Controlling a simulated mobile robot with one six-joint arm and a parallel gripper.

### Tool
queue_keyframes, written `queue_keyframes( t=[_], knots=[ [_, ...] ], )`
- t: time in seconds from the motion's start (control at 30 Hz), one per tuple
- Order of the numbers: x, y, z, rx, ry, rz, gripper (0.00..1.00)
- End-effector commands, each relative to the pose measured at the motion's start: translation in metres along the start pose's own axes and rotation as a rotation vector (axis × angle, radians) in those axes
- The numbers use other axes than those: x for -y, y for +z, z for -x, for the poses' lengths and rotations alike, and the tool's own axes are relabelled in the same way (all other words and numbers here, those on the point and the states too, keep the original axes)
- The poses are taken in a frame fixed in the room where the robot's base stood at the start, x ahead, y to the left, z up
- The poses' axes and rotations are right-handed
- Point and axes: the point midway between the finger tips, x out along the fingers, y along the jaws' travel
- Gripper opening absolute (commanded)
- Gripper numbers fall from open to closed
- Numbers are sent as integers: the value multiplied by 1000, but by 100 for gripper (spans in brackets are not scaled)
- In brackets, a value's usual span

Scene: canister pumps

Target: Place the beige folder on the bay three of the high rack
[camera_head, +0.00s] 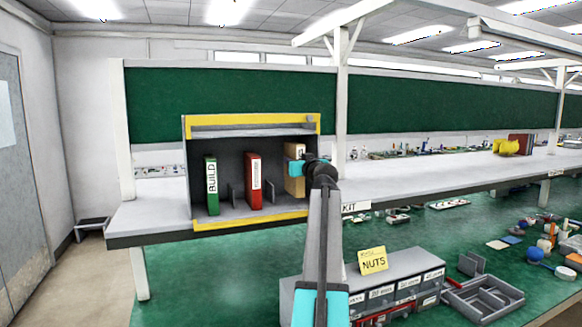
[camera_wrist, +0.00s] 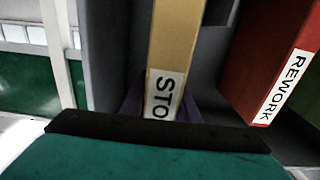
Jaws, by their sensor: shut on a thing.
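The beige folder (camera_head: 294,184) is upright at the right end of the grey high rack (camera_head: 254,121) with yellow edges. My gripper (camera_head: 298,166) is shut on it from the front right. The folder's lower end looks higher than those of the other folders; I cannot tell whether it touches the rack floor. In the wrist view the beige folder (camera_wrist: 176,45) shows a white label reading "STO", the rest hidden behind the dark edge of my gripper. Bay numbers are not readable.
A green "BUILD" folder (camera_head: 211,186) stands at the rack's left. A red folder (camera_head: 253,182), labelled "REWORK" in the wrist view (camera_wrist: 275,65), stands mid-rack. Thin grey dividers (camera_head: 232,195) separate bays. A white post (camera_head: 341,100) rises right of the rack. A "NUTS" drawer unit (camera_head: 390,280) sits below.

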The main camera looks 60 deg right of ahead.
Motion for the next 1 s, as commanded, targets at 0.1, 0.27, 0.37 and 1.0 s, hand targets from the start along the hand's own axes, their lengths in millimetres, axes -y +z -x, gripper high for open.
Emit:
queue_keyframes(
  t=[0.1, 0.27, 0.37, 1.0],
  knots=[
    [0, -4, -20, -1, -1, 0, 0],
    [0, -2, -31, -1, -1, 0, 0],
    [0, -1, -33, -1, 0, 0, 0],
    [2, 26, -32, -1, -1, -1, 0]
  ],
)
